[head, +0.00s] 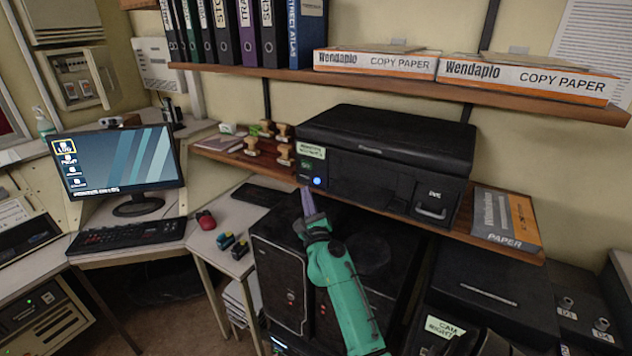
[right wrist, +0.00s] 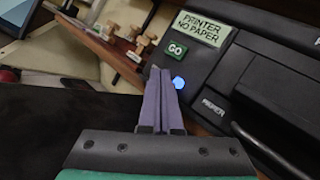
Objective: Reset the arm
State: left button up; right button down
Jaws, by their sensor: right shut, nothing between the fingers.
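My right gripper (head: 308,203) is at the end of the green arm, in front of the left corner of the black printer (head: 400,150). In the right wrist view its two purple fingers (right wrist: 160,95) are shut together with nothing between them. Their tips are just left of a lit blue round button (right wrist: 179,82) on the printer's front and below the green GO button (right wrist: 177,50). I cannot tell whether the tips touch the printer. The display (right wrist: 203,28) reads "PRINTER NO PAPER". My left gripper is not in view.
The printer stands on a wooden shelf (head: 500,246) with wooden stamps (head: 284,155) to its left and a paper pack (head: 508,218) to its right. Copy paper boxes (head: 375,62) lie on the upper shelf (head: 290,75). A monitor (head: 120,160) and keyboard (head: 130,235) stand on the left desk.

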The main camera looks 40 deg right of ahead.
jog(key=shift+s+a, duration=0.25)
jog(key=shift+a, duration=0.5)
jog(key=shift+s+a, duration=0.2)
jog(key=shift+a, duration=0.55)
